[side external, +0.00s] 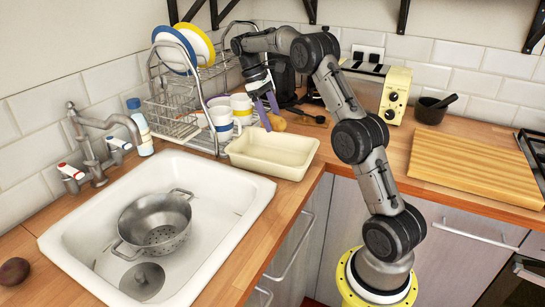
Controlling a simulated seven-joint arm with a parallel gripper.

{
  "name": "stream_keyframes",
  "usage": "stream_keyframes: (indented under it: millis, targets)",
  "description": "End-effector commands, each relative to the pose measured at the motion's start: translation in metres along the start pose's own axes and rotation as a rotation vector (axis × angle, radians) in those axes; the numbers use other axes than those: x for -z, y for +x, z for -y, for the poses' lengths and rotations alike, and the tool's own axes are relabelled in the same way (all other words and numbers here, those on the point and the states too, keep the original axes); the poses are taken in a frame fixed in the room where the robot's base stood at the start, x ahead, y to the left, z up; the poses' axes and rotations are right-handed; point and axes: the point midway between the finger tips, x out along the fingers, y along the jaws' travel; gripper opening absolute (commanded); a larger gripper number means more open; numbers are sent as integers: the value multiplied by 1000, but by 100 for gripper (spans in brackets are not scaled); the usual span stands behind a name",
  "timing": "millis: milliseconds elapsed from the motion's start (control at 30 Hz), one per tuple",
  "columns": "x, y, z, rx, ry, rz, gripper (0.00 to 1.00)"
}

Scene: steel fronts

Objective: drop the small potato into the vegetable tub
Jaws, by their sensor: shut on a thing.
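The small potato (279,124) is a tan-brown lump at the back of the counter, just behind the vegetable tub. My gripper (272,120) points down with its two purple fingers at the potato and is shut on it; the fingers partly cover it. I cannot tell whether the potato touches the counter. The vegetable tub (239,158), taken to be the cream rectangular dish, stands upright between the sink and the counter corner, and looks empty. My gripper is behind its far rim, not over its middle.
White cups (221,119) and a wire dish rack (181,129) with plates stand left of my gripper. A dark spoon (312,117) lies to the right. A sink (253,196) with a colander (157,222) is at front left. A cutting board (470,163) lies right.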

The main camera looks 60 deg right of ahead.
Motion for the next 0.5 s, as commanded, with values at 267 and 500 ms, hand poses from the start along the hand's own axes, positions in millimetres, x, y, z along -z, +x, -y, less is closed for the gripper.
stream_keyframes:
  millis: [267,500]
  targets:
    - [1,16,-6,8,17,1,3]
    - [11,41,-6,8,17,2,3]
